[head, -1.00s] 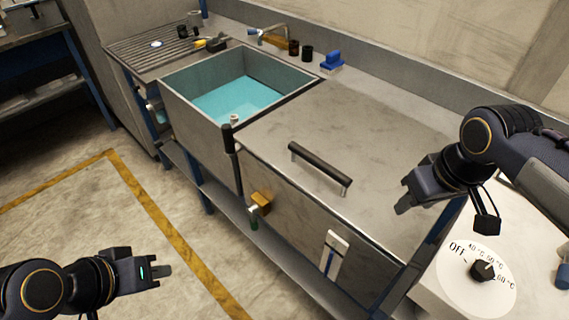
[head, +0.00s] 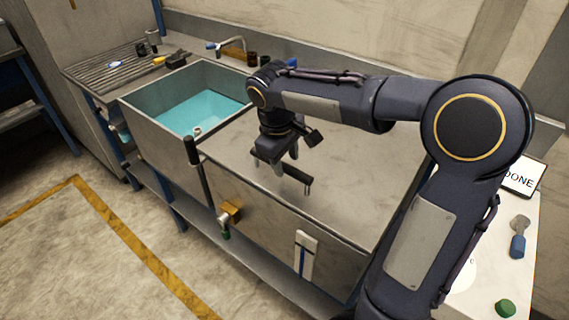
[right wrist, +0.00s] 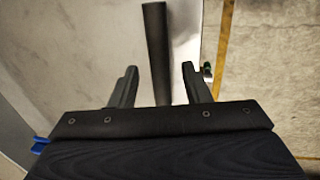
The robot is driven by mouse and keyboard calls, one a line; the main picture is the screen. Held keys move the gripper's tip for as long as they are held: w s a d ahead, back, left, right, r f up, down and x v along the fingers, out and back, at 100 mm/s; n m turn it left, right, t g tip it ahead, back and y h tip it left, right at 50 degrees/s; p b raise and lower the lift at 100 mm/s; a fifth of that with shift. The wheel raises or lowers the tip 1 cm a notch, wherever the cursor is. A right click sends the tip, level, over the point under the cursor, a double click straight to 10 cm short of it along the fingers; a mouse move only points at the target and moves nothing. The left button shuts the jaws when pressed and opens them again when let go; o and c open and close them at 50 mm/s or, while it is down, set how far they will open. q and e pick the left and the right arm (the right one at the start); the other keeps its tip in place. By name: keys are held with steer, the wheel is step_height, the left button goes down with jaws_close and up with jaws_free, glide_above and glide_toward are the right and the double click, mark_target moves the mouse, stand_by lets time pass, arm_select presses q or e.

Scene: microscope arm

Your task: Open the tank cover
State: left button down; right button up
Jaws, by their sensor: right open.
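The tank cover (head: 350,190) is a flat grey metal lid, lying shut beside the open basin. Its black bar handle (head: 302,184) stands near the front edge and is partly hidden by my right gripper (head: 284,166). That gripper points down at the handle with its fingers apart. My left gripper is out of view.
The open basin (head: 150,122) with turquoise liquid adjoins the cover on the left. A black upright lever (head: 196,165) stands at the basin's front corner. An orange valve (head: 229,212) sticks out of the front. A faucet (head: 226,44) is behind.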

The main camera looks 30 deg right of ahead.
steer(key=shift+d+f, duration=0.2)
steer(key=shift+f, duration=0.75)
jaws_close()
